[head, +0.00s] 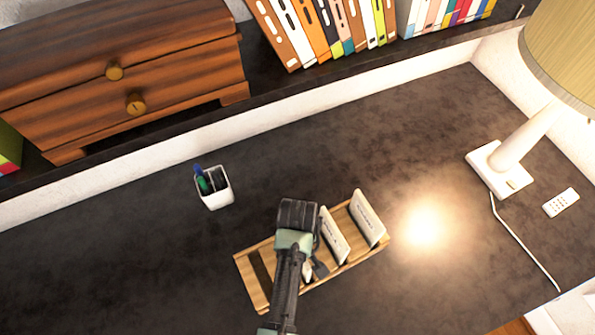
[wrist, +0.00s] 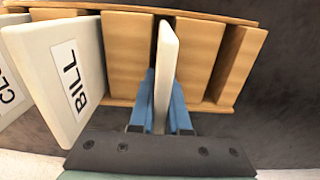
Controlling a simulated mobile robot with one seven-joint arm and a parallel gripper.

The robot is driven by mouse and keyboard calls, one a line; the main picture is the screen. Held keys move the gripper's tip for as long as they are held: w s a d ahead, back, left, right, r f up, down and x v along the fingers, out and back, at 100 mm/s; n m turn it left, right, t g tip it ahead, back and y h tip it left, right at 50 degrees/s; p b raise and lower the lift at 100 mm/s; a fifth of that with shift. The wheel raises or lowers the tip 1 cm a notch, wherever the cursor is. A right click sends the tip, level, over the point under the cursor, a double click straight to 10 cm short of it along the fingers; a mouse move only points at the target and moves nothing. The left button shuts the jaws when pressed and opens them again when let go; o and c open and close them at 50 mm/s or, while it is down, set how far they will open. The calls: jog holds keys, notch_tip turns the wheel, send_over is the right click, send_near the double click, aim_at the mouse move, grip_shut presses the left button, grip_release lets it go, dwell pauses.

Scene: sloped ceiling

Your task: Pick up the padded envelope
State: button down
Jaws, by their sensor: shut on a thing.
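A wooden slotted holder (head: 250,283) stands on the dark desk; its slats also show in the wrist view (wrist: 130,50). My gripper (wrist: 165,85) is shut, its blue fingers on both sides of a pale, flat envelope (wrist: 167,55) seen edge-on. This is likely the padded envelope; no label on it shows. It stands upright at the holder, and I cannot tell whether it is clear of the slot. In the head view my arm hides most of it. Two other pale envelopes stand in the holder to its right: one labelled BILL (wrist: 70,75) and another at the end (head: 368,218).
A white pen cup (head: 215,190) stands behind and left of the holder. A lamp (head: 505,165) with a cord and a white remote (head: 561,202) are at the right. A shelf with a wooden drawer box (head: 190,75) and books (head: 330,30) runs behind. The desk's left is clear.

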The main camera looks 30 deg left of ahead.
jog(key=shift+r, duration=0.1)
notch_tip(320, 180, up, 10)
jog(key=shift+f+b, duration=0.1)
jog(key=shift+b, duration=0.4)
